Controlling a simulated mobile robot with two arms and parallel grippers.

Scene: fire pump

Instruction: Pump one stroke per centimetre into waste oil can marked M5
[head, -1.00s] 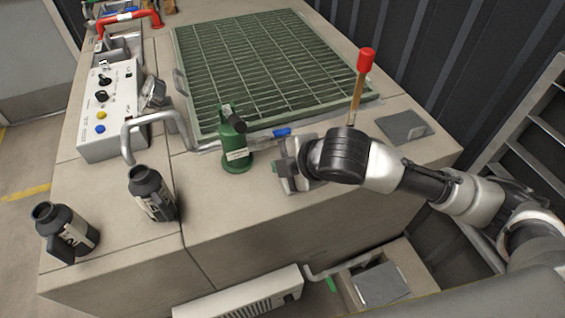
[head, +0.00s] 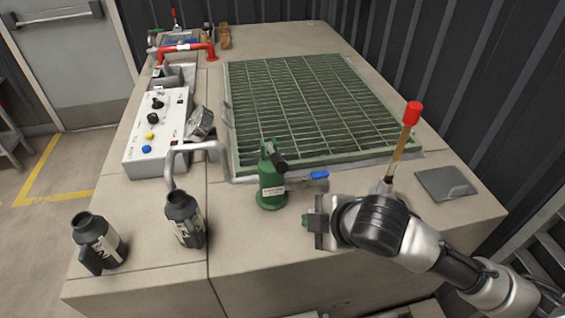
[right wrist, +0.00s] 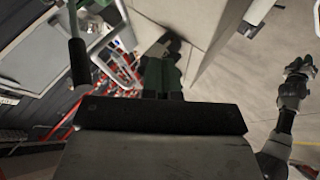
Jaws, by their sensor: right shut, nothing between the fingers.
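A hand lever with a red grip (head: 411,113) stands upright behind my right arm, and the arm hides its foot. A green can (head: 271,185) with a black spout and a pale label stands left of my right gripper (head: 307,222). That gripper is shut and empty, low over the block's top and apart from the can. It also shows in the right wrist view (right wrist: 160,77). Two black cans, one by the pipe (head: 185,218) and one at far left (head: 98,243), have labels I cannot read surely. What looks like my left gripper (right wrist: 298,66) shows in the right wrist view, its jaws unclear.
A green grating (head: 310,105) covers the middle of the block's top. A grey pipe (head: 198,147) bends down near the black can. A valve with a blue handle (head: 319,175) sits behind my gripper. A control box (head: 157,135) and red pipe (head: 186,49) line the left side.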

